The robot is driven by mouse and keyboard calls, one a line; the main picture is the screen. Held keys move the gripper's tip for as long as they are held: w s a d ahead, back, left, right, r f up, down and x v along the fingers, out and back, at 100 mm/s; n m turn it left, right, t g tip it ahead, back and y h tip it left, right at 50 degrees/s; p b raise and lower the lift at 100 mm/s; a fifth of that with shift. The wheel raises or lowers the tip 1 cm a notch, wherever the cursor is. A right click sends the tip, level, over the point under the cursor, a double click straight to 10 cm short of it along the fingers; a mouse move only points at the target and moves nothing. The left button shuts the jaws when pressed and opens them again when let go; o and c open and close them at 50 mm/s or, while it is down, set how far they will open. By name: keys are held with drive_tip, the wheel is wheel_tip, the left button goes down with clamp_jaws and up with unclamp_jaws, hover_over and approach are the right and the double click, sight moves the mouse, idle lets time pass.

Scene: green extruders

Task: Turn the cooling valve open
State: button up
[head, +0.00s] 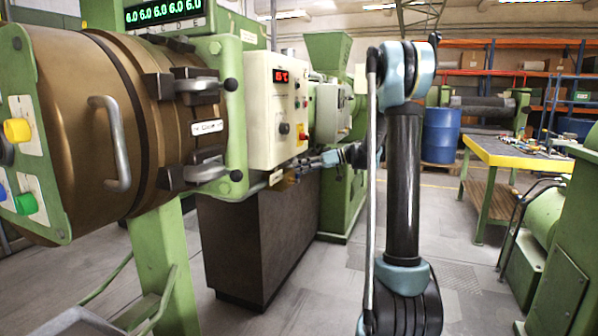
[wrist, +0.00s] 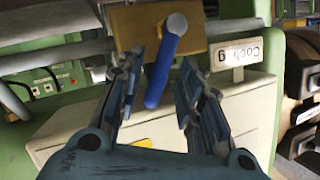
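The cooling valve has a blue lever handle (wrist: 160,75) on a round grey pivot, mounted on a yellow-brown block (wrist: 128,28). In the wrist view the handle slants down and left from the pivot and lies between the two fingers of my gripper (wrist: 161,65). The fingers are apart, with a visible gap on both sides of the handle. In the head view my gripper (head: 292,170) reaches in below the beige control box (head: 272,112); the blue handle cannot be made out there.
The bronze barrel (head: 85,120) with a metal handle and clamps fills the left. A dark cabinet (head: 255,240) stands below the machine. The floor between is clear.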

drive_tip(key=v, duration=1.1)
drive_tip(key=shift+w, duration=0.1)
